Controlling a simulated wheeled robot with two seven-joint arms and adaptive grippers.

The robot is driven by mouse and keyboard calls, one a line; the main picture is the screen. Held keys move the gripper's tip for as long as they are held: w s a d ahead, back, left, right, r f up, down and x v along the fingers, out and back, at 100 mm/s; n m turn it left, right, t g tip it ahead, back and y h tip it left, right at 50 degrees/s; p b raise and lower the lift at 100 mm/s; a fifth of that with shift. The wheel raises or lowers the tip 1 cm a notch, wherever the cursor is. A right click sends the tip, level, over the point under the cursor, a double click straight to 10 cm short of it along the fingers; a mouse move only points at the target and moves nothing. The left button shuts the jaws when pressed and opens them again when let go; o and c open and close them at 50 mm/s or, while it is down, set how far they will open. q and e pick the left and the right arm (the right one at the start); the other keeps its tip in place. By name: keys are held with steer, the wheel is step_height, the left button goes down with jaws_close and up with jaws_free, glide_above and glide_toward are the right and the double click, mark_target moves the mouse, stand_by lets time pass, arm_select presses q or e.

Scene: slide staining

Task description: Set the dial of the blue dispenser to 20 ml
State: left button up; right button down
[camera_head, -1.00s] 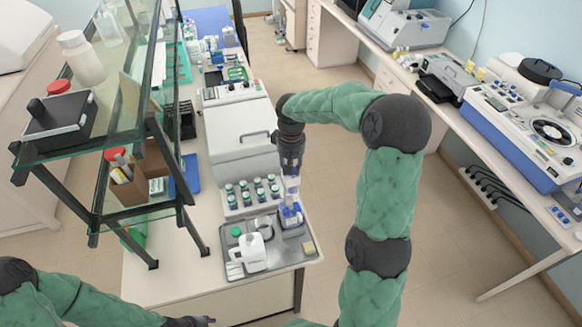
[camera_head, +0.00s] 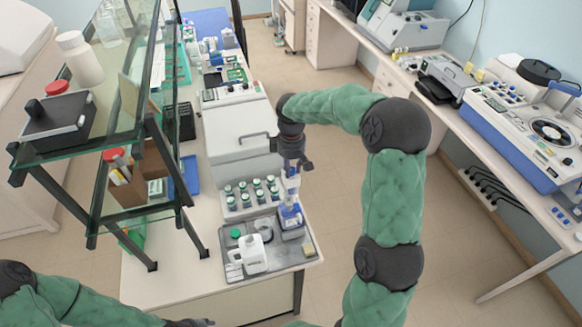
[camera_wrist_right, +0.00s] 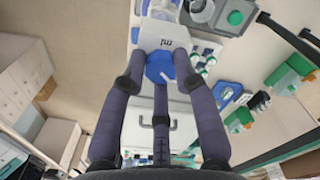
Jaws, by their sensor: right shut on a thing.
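The blue dispenser (camera_head: 290,214) stands upright at the right of the grey tray (camera_head: 302,257), with a pale upper part. My right gripper (camera_head: 291,165) is over its top, pointing down. In the right wrist view the dispenser's blue round dial (camera_wrist_right: 160,67) sits between the fingertips of my right gripper (camera_wrist_right: 160,75), which is shut on it. A pale plate marked "ml" (camera_wrist_right: 165,42) lies just beyond the dial; no number on it can be read. My left gripper (camera_head: 190,322) is at the bottom edge, partly cut off, its fingers unclear.
A white jug (camera_head: 253,255) stands on the tray, left of the dispenser. A rack of several green-capped bottles (camera_head: 250,195) stands behind. A glass shelf unit (camera_head: 150,130) rises at the left. The floor right of the bench (camera_head: 450,240) is clear.

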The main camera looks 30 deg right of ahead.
mark_target(292, 170)
stand_by(0.3)
steer(key=c, duration=1)
jaws_free()
steer(key=shift+o, duration=0.2)
step_height(292, 170, up, 12)
